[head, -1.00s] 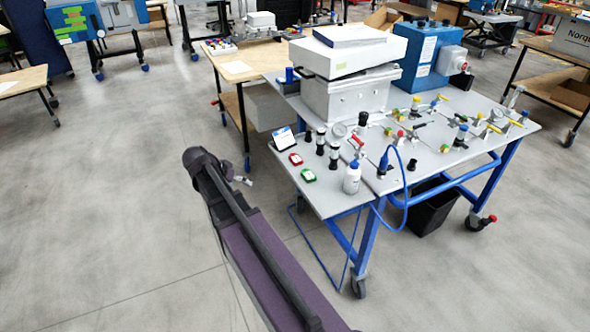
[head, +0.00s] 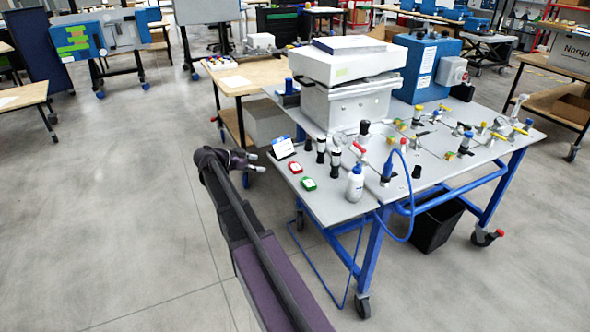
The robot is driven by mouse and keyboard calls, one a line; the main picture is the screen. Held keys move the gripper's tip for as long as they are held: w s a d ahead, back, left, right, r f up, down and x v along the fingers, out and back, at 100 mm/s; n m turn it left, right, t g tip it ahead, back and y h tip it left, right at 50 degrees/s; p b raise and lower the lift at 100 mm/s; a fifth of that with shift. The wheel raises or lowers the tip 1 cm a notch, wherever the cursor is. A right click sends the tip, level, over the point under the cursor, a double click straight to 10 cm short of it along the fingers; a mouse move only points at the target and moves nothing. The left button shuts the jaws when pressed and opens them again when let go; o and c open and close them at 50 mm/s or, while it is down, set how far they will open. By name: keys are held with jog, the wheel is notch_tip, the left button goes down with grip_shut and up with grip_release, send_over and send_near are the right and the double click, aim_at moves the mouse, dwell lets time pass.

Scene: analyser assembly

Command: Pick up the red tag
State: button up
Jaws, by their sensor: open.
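The red tag (head: 295,166) lies flat near the left edge of the grey table (head: 330,207), with a small white patch on its top. A green tag (head: 308,184) lies just in front of it. My gripper (head: 254,162) is small in the head view, just left of the table edge and left of the red tag. Its fingers are apart and nothing shows between them. It does not appear to touch the tag or the table.
A small tilted screen (head: 284,147) stands just behind the red tag. Black-and-white cylinders (head: 321,149) and a white bottle (head: 355,184) stand to its right. A blue hose (head: 408,200) loops over the table's front. The floor left of the table is clear.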

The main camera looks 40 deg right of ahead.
jog(key=shift+d, duration=0.1)
jog(key=b, duration=0.3)
send_near(294, 166)
jog(key=x, duration=0.3)
jog(key=shift+w+d+f, duration=0.1)
jog(key=shift+d+f, duration=0.1)
jog(key=shift+f, duration=0.05)
jog(key=shift+d+f, duration=0.1)
jog(key=shift+d, duration=0.25)
jog(key=shift+b+x, duration=0.95)
jog(key=shift+x, duration=1.65)
jog(key=c, duration=0.6)
